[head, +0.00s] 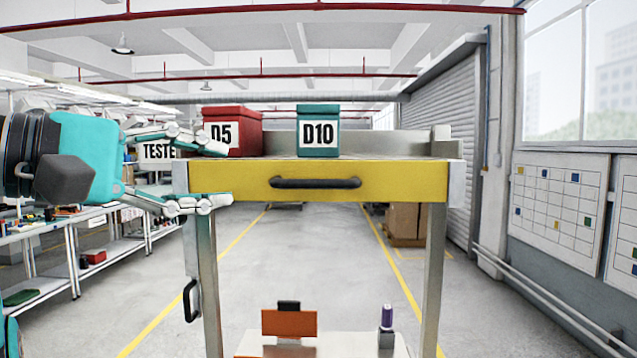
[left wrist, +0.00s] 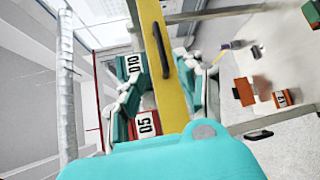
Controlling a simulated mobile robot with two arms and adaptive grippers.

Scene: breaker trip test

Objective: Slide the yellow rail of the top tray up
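The yellow rail (head: 320,196) runs across the front of the top tray (head: 380,158) and carries a black handle (head: 315,183). It also shows in the left wrist view (left wrist: 172,98), running between my fingers. My left gripper (head: 218,174) is open at the rail's left end, one finger above the rail level and one below. In the left wrist view the gripper (left wrist: 168,98) has fingers on both sides of the rail. I cannot tell whether they touch it. A red D5 box (head: 250,132) and a teal D10 box (head: 318,112) stand on the tray. My right gripper is not in view.
A box labelled TESTER (head: 158,151) is partly hidden behind my left fingers. Metal posts (head: 434,275) hold the tray. The space directly under the tray is open.

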